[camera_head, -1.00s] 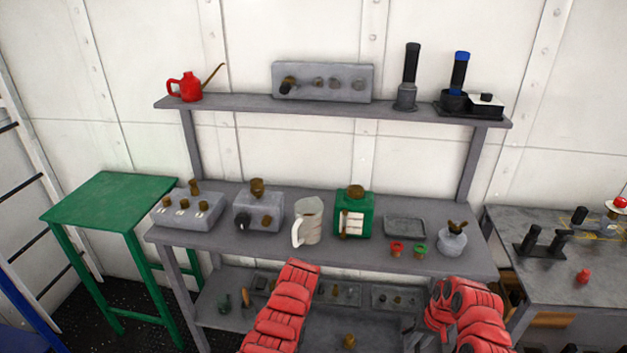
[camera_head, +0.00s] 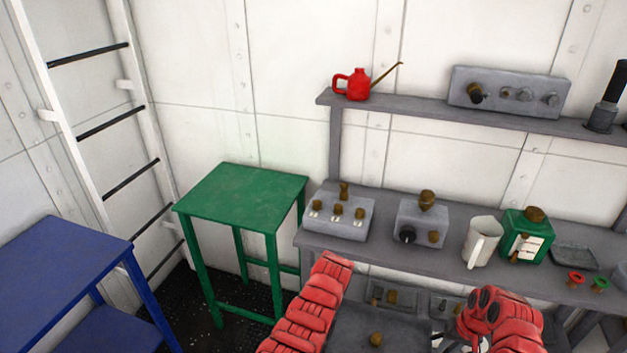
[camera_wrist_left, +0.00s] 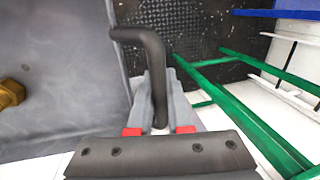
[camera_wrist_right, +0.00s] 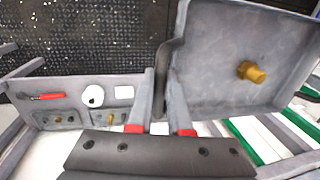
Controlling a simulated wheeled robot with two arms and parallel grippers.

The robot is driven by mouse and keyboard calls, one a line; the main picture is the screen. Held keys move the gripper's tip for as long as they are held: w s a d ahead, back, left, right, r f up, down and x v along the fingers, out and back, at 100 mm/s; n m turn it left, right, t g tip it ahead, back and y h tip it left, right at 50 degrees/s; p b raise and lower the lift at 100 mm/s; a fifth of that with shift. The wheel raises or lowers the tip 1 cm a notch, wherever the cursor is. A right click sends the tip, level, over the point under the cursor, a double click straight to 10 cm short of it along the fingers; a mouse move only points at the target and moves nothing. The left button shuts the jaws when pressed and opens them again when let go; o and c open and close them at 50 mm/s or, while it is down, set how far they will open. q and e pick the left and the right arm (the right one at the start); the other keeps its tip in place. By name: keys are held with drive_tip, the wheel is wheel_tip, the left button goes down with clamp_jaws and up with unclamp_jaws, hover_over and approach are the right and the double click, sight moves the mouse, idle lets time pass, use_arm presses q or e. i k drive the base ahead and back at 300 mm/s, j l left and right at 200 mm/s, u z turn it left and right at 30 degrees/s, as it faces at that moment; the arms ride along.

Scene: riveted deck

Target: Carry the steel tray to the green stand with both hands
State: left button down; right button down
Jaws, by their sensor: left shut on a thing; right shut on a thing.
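The steel tray (camera_head: 352,322) is held in front of my body between my two red arms, with a brass fitting (camera_head: 376,340) on it. It also shows in the left wrist view (camera_wrist_left: 60,60) and in the right wrist view (camera_wrist_right: 212,60). My left gripper (camera_wrist_left: 158,130) is shut on the tray's dark bar handle (camera_wrist_left: 150,55). My right gripper (camera_wrist_right: 160,130) is shut on the handle at the other end, partly hidden. In the head view my arms hide both grips. The green stand (camera_head: 240,190) is left of the tray and farther off, its top bare.
A blue table (camera_head: 60,265) is at the left, before a ladder (camera_head: 120,120). Dark floor shows between the blue table and green stand.

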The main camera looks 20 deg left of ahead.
sight(244, 191)
drive_tip(key=k+j, duration=0.1)
drive_tip(key=j, duration=1.9)
drive_tip(key=k+u, duration=0.05)
drive_tip(key=k, duration=0.05)
